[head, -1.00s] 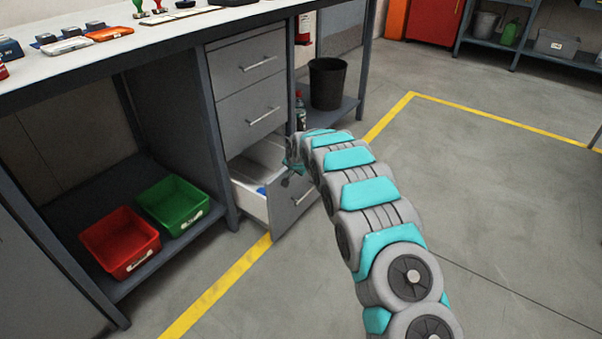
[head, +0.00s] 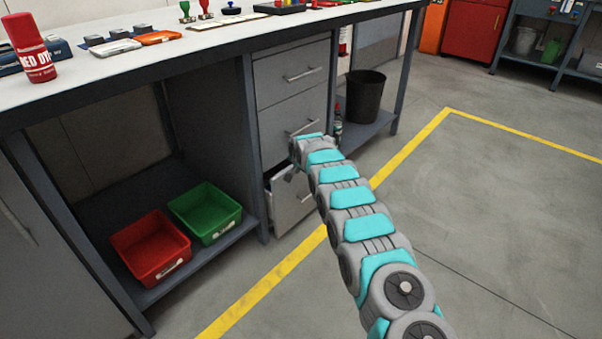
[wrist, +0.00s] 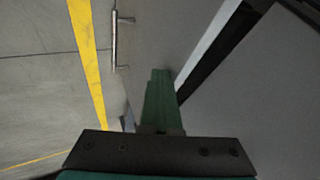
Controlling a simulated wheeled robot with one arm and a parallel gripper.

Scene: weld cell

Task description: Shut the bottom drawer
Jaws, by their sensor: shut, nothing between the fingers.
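The bottom drawer (head: 291,203) is the lowest of three grey drawers under the workbench. It stands a little way out, with a narrow dark gap at its top left. My gripper (head: 287,172) is at the drawer's upper front edge, partly hidden by my arm. In the wrist view, my gripper (wrist: 160,78) is shut and empty, its fingertips against or very close to the grey drawer front (wrist: 160,35). I cannot tell whether they touch. The drawer's handle (wrist: 115,40) is to the left of the fingers there. The pale drawer edge (wrist: 208,42) runs to their right.
The two upper drawers (head: 292,75) are shut. A red bin (head: 150,250) and a green bin (head: 206,212) sit on the low shelf to the left. A black bucket (head: 365,97) stands on the shelf to the right. The floor in front is clear.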

